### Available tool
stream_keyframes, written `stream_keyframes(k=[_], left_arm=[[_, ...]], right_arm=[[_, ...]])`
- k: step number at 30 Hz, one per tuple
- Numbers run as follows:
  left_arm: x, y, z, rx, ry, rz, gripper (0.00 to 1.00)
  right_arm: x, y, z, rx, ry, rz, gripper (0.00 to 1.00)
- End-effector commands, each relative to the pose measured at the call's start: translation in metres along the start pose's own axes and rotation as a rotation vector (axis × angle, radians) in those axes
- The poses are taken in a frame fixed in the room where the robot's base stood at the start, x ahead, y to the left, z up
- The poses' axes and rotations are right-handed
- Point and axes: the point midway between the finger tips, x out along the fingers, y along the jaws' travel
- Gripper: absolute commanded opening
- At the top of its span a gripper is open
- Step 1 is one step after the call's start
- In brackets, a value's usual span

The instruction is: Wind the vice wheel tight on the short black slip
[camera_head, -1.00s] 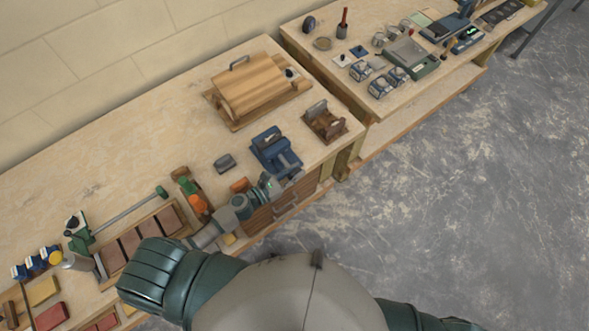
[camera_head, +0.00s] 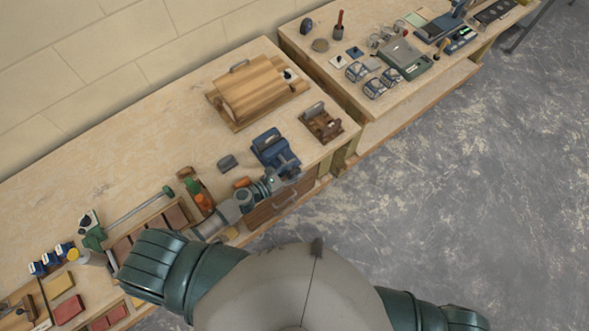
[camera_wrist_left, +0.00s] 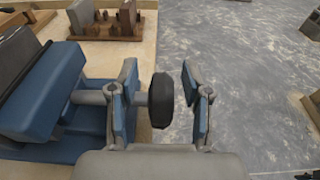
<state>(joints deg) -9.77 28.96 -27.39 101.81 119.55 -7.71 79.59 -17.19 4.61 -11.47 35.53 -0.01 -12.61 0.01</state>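The blue vice (camera_head: 277,152) stands at the front edge of the near bench; it also shows at the left of the left wrist view (camera_wrist_left: 45,95). Its grey screw ends in a black wheel (camera_wrist_left: 161,100), seen edge-on. My left gripper (camera_wrist_left: 163,98) is open, with one blue-padded finger on each side of the wheel and a gap showing on the right. In the head view my left gripper (camera_head: 271,180) is at the vice's front. A short dark block (camera_head: 228,162) lies on the bench left of the vice. I cannot tell what is between the jaws. My right gripper is out of view.
An orange-handled tool (camera_head: 200,197) and a tray of brown blocks (camera_head: 150,222) lie to the left. Grey floor is open in front.

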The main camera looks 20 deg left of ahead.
Motion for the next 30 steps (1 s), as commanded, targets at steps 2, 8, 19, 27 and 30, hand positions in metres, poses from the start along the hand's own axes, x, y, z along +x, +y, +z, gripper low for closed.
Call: stream_keyframes(k=[2,8,19,27,30], left_arm=[[0.000,0.000,-0.001,0.000,0.001,-0.001,0.48],[-0.007,-0.001,-0.002,-0.002,0.003,-0.001,0.48],[-0.083,0.000,-0.003,-0.004,0.004,0.001,0.48],[-0.117,0.000,-0.002,-0.001,0.002,-0.001,0.48],[-0.120,0.001,-0.002,-0.001,0.002,0.000,0.48]], right_arm=[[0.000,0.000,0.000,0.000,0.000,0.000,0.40],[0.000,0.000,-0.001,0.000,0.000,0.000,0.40],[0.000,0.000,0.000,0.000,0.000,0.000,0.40],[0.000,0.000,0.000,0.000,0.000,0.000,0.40],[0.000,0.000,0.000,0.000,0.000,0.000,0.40]])
